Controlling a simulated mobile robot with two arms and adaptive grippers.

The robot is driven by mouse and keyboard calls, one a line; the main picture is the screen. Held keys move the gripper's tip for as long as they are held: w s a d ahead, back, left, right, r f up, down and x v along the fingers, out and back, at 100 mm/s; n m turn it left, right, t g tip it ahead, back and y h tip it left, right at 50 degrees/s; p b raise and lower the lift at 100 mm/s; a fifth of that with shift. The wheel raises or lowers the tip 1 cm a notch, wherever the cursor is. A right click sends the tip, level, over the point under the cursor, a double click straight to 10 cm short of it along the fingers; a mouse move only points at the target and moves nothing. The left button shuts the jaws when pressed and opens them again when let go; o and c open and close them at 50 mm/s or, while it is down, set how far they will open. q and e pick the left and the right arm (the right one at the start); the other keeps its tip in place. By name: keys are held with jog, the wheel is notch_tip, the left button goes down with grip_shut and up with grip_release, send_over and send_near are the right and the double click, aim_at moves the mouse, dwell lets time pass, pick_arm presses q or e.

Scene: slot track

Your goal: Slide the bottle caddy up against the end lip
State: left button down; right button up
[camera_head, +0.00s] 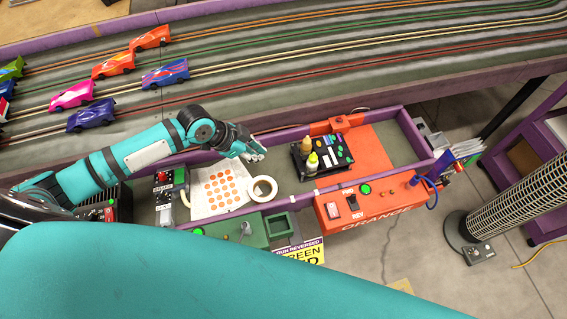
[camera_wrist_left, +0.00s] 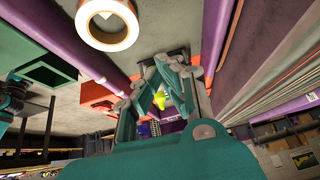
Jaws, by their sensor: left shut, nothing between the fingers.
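The bottle caddy (camera_head: 298,163) is a small black tray with bottles and coloured items. It stands in the purple-walled trough, partly on the red-orange floor area. My right gripper is not in view.
A white tape roll (camera_head: 262,188) and a sheet with orange dots (camera_head: 220,188) lie left of the caddy. A green box (camera_head: 279,226) and an orange control box (camera_head: 370,205) line the front edge. The race track (camera_head: 300,70) with several cars runs behind.

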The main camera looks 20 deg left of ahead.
pick_arm(q)
jog(key=shift+g, duration=0.4)
jog(key=x, duration=0.7)
jog(key=s+x, duration=0.1)
jog(key=x, duration=0.2)
jog(key=shift+w+d+f, duration=0.1)
jog(key=shift+d+f, duration=0.15)
jog(key=shift+w+d+r+p, duration=0.15)
jog(key=shift+w+d+p, duration=0.5)
jog(key=shift+d, duration=0.35)
jog(key=shift+w+d, duration=0.35)
jog(key=shift+d, duration=0.1)
